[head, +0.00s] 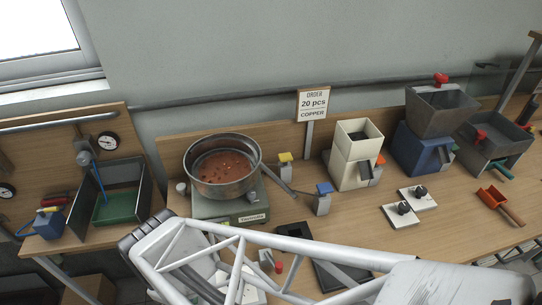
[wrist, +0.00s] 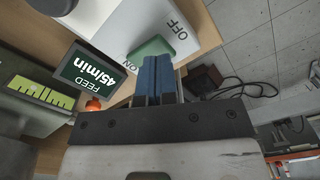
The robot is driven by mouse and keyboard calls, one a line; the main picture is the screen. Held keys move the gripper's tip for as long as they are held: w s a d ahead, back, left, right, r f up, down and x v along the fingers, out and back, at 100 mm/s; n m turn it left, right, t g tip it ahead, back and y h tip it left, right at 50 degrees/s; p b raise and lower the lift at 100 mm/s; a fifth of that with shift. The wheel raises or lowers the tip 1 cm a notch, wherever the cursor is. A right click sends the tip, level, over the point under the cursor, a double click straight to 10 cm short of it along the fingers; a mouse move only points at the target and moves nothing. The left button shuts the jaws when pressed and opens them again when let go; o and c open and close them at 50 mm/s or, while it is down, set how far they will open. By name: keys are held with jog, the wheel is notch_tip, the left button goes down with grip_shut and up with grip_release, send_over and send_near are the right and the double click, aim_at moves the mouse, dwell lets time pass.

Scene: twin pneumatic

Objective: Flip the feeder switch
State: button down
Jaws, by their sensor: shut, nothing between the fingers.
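The feeder switch (wrist: 152,47) is a green rocker on a white box (wrist: 140,22) in the wrist view, with ON printed beside its lower left and OFF beyond its upper right. I cannot tell which way the rocker is tipped. My gripper (wrist: 156,62) has blue fingers shut together with nothing between them. The fingertips are right by the near edge of the rocker; whether they touch it I cannot tell. In the head view my arm covers this area, and neither the gripper nor the rocker can be made out.
A dark display (wrist: 88,75) reads FEED 45/min, near an orange knob (wrist: 93,105). In the head view a metal bowl feeder (head: 222,165) with copper-coloured pieces stands at the left. A cream hopper unit (head: 355,155) and white pads (head: 402,214) stand to the right.

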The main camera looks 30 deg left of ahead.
jog(key=shift+f, duration=1.1)
dwell(1.0)
jog(key=shift+r, duration=0.1)
jog(key=shift+r, duration=3.4)
jog(key=shift+w, duration=0.15)
